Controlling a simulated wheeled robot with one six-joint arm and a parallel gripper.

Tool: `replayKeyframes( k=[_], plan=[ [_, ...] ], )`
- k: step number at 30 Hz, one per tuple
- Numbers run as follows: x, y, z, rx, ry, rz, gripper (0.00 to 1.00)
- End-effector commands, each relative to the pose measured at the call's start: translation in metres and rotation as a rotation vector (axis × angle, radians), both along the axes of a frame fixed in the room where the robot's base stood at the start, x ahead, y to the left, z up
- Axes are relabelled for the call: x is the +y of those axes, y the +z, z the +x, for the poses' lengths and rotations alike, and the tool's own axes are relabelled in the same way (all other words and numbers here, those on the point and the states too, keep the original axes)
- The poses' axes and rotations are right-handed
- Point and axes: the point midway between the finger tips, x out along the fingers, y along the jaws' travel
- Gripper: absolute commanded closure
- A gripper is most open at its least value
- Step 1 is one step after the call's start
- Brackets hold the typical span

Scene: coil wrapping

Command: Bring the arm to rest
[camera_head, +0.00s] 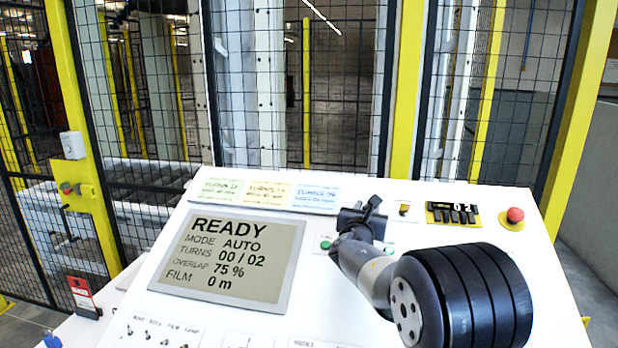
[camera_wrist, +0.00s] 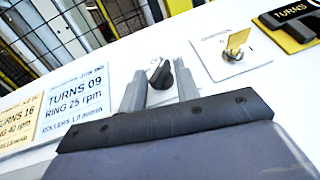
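My arm reaches over a white control panel (camera_head: 400,232) in the head view. My gripper (camera_head: 373,203) is just above the panel's upper middle. In the wrist view its two grey fingers (camera_wrist: 160,90) stand apart with a gap between them. A black selector knob (camera_wrist: 160,74) shows in that gap, beyond the fingers; I cannot tell whether they touch it. Nothing is seen held. The panel's screen (camera_head: 228,258) reads READY, MODE AUTO, TURNS 00 / 02, OVERLAP 75 %, FILM 0 m.
A red mushroom button (camera_head: 515,215) and a black switch block (camera_head: 452,212) are at the panel's right. A yellow key switch (camera_wrist: 236,42) is right of the knob. Printed cards (camera_head: 268,193) lie along the panel's top. Mesh fencing (camera_head: 335,100) stands behind.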

Motion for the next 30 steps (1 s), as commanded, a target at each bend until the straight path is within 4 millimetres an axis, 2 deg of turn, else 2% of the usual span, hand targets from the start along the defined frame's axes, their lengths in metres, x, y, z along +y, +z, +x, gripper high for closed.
replayKeyframes(
  k=[9,24,30],
  plan=[
    [-0.004,-0.003,-0.001,0.011,0.128,-0.057,0.69],
    [0.012,-0.001,-0.075,0.009,0.131,-0.056,0.69],
    [0.017,0.0,-0.097,0.01,0.131,-0.055,0.69]
  ],
)
